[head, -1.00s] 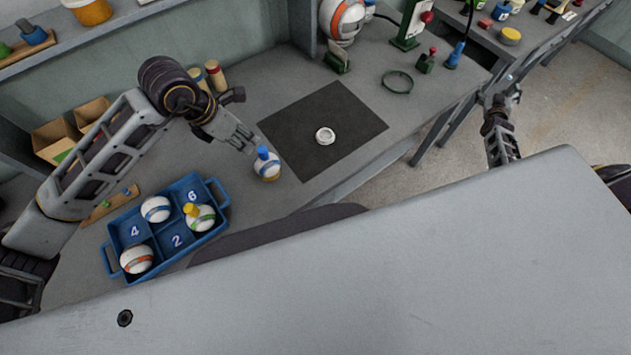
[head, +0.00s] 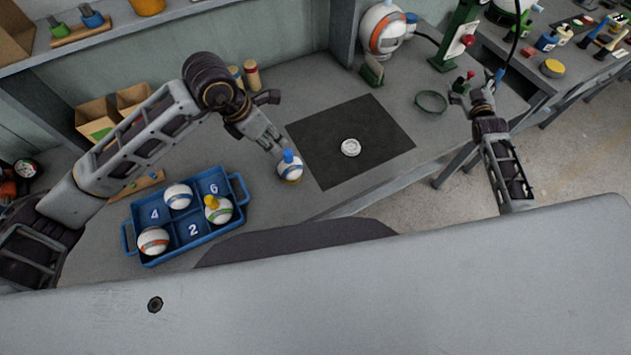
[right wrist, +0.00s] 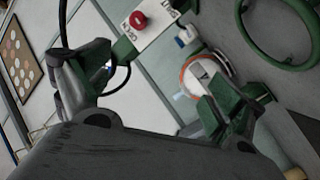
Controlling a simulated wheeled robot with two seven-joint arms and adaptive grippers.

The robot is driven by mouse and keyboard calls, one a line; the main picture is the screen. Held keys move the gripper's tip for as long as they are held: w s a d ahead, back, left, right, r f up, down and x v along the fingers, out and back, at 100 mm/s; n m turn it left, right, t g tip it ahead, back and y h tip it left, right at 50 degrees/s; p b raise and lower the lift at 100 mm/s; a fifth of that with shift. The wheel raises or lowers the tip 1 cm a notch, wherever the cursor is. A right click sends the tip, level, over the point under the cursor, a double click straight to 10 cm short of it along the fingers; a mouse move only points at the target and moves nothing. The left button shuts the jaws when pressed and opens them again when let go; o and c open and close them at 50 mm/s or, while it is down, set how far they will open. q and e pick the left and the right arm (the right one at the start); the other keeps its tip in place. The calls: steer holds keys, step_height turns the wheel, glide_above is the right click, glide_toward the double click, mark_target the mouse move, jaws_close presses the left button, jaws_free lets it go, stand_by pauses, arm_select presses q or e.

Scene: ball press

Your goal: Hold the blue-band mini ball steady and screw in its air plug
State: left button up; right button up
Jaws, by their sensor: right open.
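The blue-band mini ball (head: 291,172) is white and stands on the grey bench just left of the black mat. Its blue air plug (head: 288,156) sticks up from the ball's top; how deep it sits I cannot tell. My left gripper (head: 277,147) is just up and left of the ball in the head view, its fingers apart and empty; whether a fingertip touches the plug is unclear. My right gripper (head: 470,92) is open and empty near the bench's right end, far from the ball. Its spread fingers also show in the right wrist view (right wrist: 150,95).
A blue tray (head: 129,236) holds several balls at the left. A green ring (head: 431,102), a green press with a red button (head: 467,41) and a large orange-band ball (head: 384,32) stand at the right.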

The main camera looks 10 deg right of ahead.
steer(key=s+a+f+n+y, duration=0.1)
steer(key=s+a+f+y, duration=0.1)
steer(key=a, duration=0.8)
steer(key=s+a+f+n+g+y, duration=0.1)
steer(key=a+f, duration=0.1)
steer(key=a, duration=0.9)
steer(key=s+a+f+n+g+y, duration=0.1)
steer(key=s+a+f+y, duration=0.1)
steer(key=a, duration=0.9)
steer(key=shift+s+f+n+y, duration=0.3)
steer(key=shift+f+n, duration=0.1)
steer(key=shift+f, duration=0.1)
steer(key=s+a, duration=0.3)
steer(key=a, duration=0.2)
steer(key=s+a+y, duration=0.1)
steer(key=s+a, duration=0.3)
steer(key=s+a+g+y, duration=0.1)
steer(key=s+a, duration=0.2)
steer(key=a, duration=0.2)
steer(key=shift+s+a+f, duration=0.15)
steer(key=shift+a+f, duration=0.15)
steer(key=shift+f, duration=0.05)
steer(key=g+y, duration=0.1)
steer(key=y, duration=0.2)
glide_toward(291, 168)
steer(key=s+f, duration=0.1)
steer(key=shift+s+d+f, duration=0.15)
steer(key=shift+s+d, duration=0.05)
steer(key=shift+d, duration=0.25)
steer(key=shift+w, duration=0.1)
